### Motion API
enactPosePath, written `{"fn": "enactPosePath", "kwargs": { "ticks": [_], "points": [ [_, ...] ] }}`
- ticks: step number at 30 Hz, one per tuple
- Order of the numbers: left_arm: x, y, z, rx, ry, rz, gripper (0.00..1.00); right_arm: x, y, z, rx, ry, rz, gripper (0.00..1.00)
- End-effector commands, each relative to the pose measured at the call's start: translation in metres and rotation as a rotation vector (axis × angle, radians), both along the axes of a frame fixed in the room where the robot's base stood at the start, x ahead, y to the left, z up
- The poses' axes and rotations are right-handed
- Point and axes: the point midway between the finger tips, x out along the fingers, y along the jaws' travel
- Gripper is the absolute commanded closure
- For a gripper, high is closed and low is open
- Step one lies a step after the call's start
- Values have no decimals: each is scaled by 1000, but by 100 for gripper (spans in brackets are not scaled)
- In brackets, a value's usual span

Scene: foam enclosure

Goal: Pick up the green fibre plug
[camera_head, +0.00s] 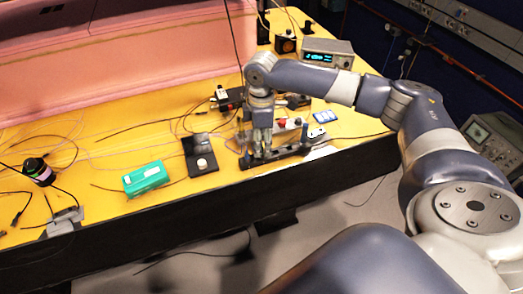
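I cannot make out a small green fibre plug for sure in the head view. Thin fibres cross the yellow table (110,205). My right arm reaches in from the right, and my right gripper (262,150) points down over a dark mount (290,152) with a red knob near the table's front edge. The fingertips are small and overlap the mount, so I cannot tell their opening or whether anything is between them. My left gripper is out of view.
A green box (146,178) and a black stand with a white knob (203,163) sit left of my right gripper. A black cylinder (39,172) stands far left. A pink foam wall (120,65) rises behind. A meter (328,52) stands at the back right.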

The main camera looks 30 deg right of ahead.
Motion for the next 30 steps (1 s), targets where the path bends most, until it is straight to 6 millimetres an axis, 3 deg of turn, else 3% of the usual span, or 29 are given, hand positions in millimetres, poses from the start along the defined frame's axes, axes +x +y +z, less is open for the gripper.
{"fn": "enactPosePath", "kwargs": {
  "ticks": [1,6,14,20,30],
  "points": [
    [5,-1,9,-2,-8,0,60,-2,-1,-5,-2,5,-1,60],
    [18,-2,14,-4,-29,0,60,-2,0,-27,0,2,0,60],
    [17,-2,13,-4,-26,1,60,-1,0,-32,0,0,1,60],
    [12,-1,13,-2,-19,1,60,-1,0,-32,0,0,1,100],
    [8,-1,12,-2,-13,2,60,-1,0,-32,0,-1,1,100]
  ]
}}
